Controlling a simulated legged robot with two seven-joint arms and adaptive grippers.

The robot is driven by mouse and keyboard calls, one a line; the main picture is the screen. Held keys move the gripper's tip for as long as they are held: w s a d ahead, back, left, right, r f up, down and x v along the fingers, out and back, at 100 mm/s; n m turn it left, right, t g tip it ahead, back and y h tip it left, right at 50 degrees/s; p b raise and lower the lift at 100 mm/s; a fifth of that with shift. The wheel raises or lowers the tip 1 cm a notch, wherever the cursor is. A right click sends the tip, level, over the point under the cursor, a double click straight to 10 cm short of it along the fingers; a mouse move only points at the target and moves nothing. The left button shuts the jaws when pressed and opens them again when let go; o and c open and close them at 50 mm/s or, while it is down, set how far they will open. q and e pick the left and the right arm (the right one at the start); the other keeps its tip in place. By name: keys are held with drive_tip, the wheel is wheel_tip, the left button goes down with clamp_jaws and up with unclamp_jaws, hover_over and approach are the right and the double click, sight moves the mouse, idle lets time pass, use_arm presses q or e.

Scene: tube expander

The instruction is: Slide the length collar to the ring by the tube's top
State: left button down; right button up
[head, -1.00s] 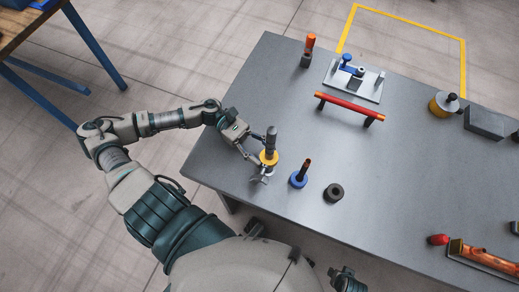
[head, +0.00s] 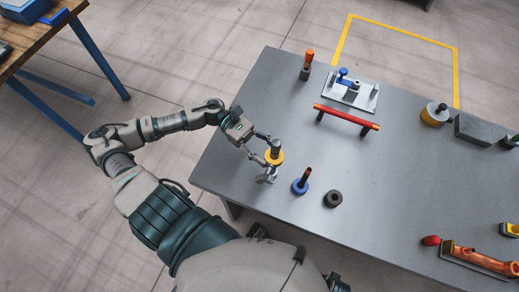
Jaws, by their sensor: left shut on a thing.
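The yellow length collar (head: 274,158) is around an upright dark grey tube (head: 276,145) near the table's near left edge. A short piece of the tube shows above the collar. My left gripper (head: 270,156) comes in from the left and is shut on the collar, with its fingers beside it. A pale metal piece (head: 267,178) shows just below the collar. The ring by the tube's top is too small to make out. A dark part of my right arm shows at the bottom edge, and its gripper cannot be made out.
On the grey table (head: 400,190), a blue-based post (head: 300,186) and a black ring (head: 333,198) stand close right of the tube. A red bar on supports (head: 346,117) and a metal fixture (head: 352,92) are farther back. The table's middle is clear.

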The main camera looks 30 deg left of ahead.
use_arm(q)
drive_tip(key=shift+s+d+r, duration=0.1)
drive_tip(key=shift+d, duration=0.05)
drive_tip(key=c, duration=0.7)
unclamp_jaws()
drive_tip(key=shift+o, duration=1.2)
drive_tip(key=shift+d, duration=0.25)
drive_tip(key=shift+d+r, duration=0.1)
drive_tip(key=shift+d, duration=0.45)
drive_tip(key=w+a, duration=0.1)
drive_tip(key=a, duration=1.2)
drive_tip(key=shift+w+a+f, duration=0.2)
drive_tip(key=shift+f, duration=0.1)
drive_tip(key=shift+a, duration=0.15)
